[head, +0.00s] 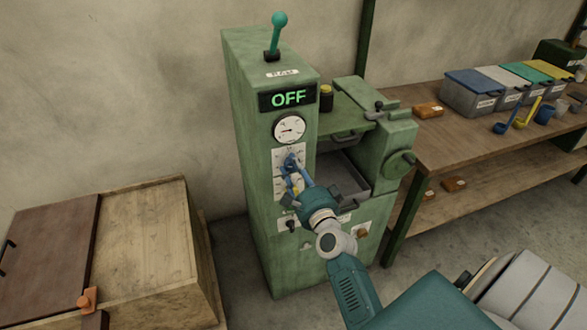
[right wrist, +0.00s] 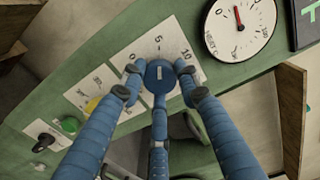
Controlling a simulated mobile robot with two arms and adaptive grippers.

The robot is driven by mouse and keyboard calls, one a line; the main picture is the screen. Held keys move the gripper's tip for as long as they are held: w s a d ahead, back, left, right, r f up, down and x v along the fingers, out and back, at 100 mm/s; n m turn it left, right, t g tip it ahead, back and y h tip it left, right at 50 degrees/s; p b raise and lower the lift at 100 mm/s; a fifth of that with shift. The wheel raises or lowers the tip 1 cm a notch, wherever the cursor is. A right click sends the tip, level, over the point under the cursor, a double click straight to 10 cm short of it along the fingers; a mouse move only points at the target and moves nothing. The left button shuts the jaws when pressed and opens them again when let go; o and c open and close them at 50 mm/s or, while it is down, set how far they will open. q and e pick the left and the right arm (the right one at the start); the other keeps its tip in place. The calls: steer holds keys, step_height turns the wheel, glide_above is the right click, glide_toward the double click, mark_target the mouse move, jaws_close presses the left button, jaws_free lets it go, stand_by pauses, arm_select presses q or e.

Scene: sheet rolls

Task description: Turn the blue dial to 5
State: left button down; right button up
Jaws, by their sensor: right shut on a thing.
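The blue dial (head: 290,159) is on a white scale plate on the front of the green machine (head: 256,130). In the right wrist view the dial (right wrist: 160,75) is round, with a short white mark running roughly up and down the picture. The scale (right wrist: 157,43) reads 0 at left, 5 above the dial and 10 at right; the mark lies roughly in line with the 5. My right gripper (right wrist: 160,84) has its blue fingers closed around the dial; they hide parts of its rim. My left gripper is not in view.
A yellow knob (right wrist: 92,104) and a green knob (right wrist: 70,124) sit beside the dial. A gauge (head: 290,128) and an OFF display (head: 289,96) are above. A wooden crate (head: 140,250) stands at left, a workbench (head: 450,125) with bins at right.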

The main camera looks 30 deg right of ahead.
steer(key=shift+d+r, duration=0.2)
steer(key=shift+d, duration=0.1)
steer(key=o, duration=1)
steer(key=shift+c, duration=0.2)
steer(key=shift+o, duration=0.9)
steer(key=shift+s+f, duration=0.1)
steer(key=shift+f, duration=0.05)
steer(key=v, duration=1.2)
